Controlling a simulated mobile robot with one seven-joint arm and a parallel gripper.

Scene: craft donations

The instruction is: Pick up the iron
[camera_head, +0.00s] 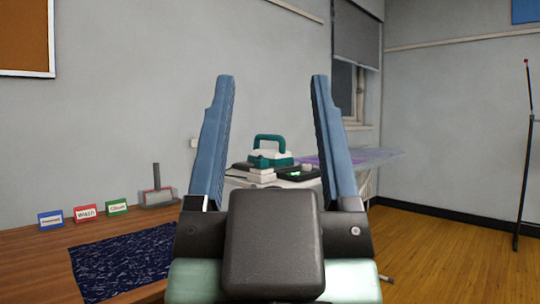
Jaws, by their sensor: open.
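The iron (268,159), with a teal handle and a light and teal body, stands at the back on a board or table (296,183). It shows in the gap between my gripper's fingers. My gripper (272,80) is open, its two blue fingers wide apart, with nothing held. The iron is well beyond the fingers and apart from them. The lower part of its support is hidden behind my gripper.
White stacked items (261,175) and a dark tray (298,172) lie close to the iron. A wooden table (45,262) at left holds a dark blue cloth (125,260), small signs (85,213) and a grey-handled tool (157,192). A thin stand (522,170) is at right; the floor before it is clear.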

